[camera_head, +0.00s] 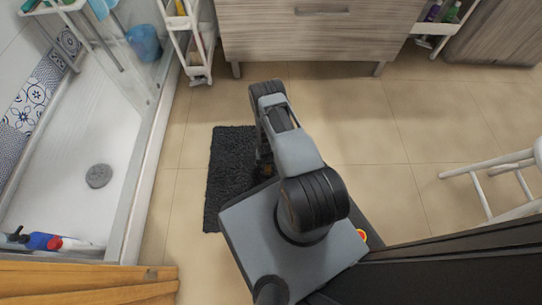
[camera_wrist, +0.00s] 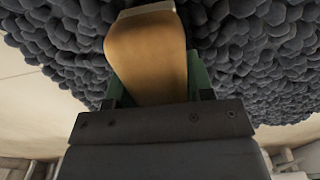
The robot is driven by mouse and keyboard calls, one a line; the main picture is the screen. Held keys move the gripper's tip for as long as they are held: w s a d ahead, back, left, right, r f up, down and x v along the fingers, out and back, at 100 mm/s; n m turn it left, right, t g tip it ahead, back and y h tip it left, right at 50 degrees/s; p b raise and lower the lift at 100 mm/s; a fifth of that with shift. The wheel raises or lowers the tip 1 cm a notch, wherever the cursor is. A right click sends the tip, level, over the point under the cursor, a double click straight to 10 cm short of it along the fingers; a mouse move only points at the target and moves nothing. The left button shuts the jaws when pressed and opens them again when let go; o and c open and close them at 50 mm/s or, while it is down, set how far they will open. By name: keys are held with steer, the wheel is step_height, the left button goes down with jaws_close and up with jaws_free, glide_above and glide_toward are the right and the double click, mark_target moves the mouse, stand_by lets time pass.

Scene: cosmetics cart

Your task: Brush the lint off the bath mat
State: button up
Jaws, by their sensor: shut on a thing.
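The bath mat (camera_head: 229,172) is dark grey and shaggy. It lies on the tiled floor beside the shower, partly hidden by my arm and base. In the wrist view the mat (camera_wrist: 250,60) shows close up as thick rounded tufts. My gripper (camera_wrist: 150,95) is shut on a brush (camera_wrist: 148,55), of which a smooth tan wooden part shows. The brush is over the mat; its bristles are hidden, so I cannot tell whether they touch. In the head view my gripper and the brush are mostly hidden behind my arm. I cannot make out any lint.
A shower tray (camera_head: 65,190) with a raised edge lies left, with bottles (camera_head: 45,242) in its corner. A white rack (camera_head: 190,40) and a wooden cabinet (camera_head: 315,35) stand at the back. A white stool (camera_head: 500,175) stands right. Floor between mat and stool is clear.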

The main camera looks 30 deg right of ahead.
step_height(320, 180, up, 4)
steer(key=shift+d+r+p, duration=0.1)
steer(key=shift+p, duration=0.4)
steer(key=shift+r+p, duration=1.65)
steer(key=shift+r, duration=0.6)
steer(key=shift+w, duration=0.1)
